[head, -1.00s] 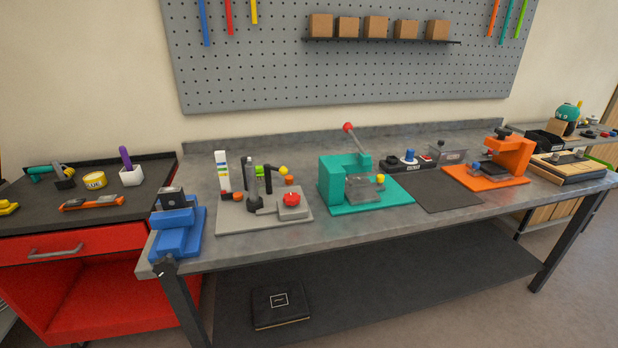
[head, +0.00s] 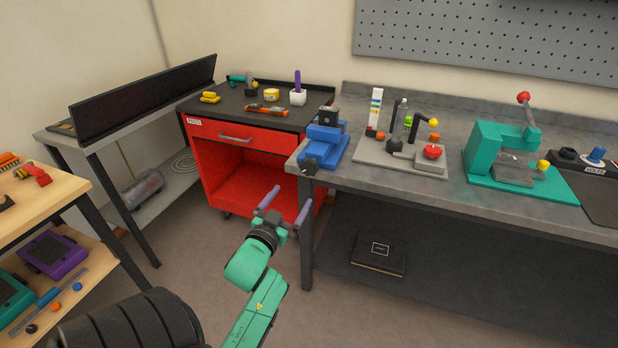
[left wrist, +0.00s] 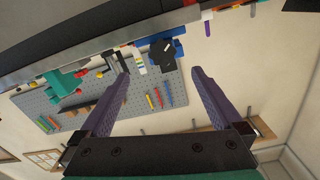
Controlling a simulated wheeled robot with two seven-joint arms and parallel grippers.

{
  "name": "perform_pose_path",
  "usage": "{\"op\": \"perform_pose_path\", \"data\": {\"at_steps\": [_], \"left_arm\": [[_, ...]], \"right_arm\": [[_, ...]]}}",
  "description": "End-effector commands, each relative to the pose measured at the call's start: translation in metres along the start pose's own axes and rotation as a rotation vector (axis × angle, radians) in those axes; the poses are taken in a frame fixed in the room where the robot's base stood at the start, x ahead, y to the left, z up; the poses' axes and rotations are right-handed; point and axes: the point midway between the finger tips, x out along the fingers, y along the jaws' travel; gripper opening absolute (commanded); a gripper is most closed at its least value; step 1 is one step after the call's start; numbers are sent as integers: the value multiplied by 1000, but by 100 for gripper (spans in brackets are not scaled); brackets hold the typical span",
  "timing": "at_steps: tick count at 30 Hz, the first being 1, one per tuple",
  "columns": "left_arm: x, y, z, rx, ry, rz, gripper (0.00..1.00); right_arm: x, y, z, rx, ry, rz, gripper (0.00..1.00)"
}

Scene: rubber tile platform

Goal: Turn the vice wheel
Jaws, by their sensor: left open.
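The blue vice (head: 324,147) stands at the left front corner of the grey workbench. Its dark wheel (head: 309,168) is on the vice's front side, at the bench's edge. My left gripper (head: 290,196) is open and empty, with its two purple fingers spread. In the head view it shows below and to the left of the wheel, apart from it. In the left wrist view, the vice (left wrist: 178,48) shows upside down beyond the open fingers (left wrist: 160,73). My right gripper is not in view.
A red tool cart (head: 210,160) stands left of the workbench (head: 345,185). A grey base plate (head: 385,157) with small parts and a teal press (head: 490,155) lie right of the vice. A wooden shelf unit (head: 60,200) is at the far left. Floor is free around the gripper.

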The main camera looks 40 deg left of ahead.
Motion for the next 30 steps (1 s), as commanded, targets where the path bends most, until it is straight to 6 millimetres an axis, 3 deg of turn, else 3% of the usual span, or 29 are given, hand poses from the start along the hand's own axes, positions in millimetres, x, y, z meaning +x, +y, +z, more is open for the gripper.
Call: {"op": "perform_pose_path", "data": {"at_steps": [2, 5, 19, 24, 30], "left_arm": [[1, -5, -12, 3, 25, -11, 100], [14, -5, -14, 2, 26, -10, 100], [129, -5, -14, 2, 23, -9, 100], [144, -5, -14, 3, 22, -8, 100], [144, -5, -14, 3, 21, -8, 100]], "right_arm": [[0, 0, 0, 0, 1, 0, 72], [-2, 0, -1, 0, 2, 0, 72], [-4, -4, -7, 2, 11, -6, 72], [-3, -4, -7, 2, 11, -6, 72], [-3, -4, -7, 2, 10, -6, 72]]}}
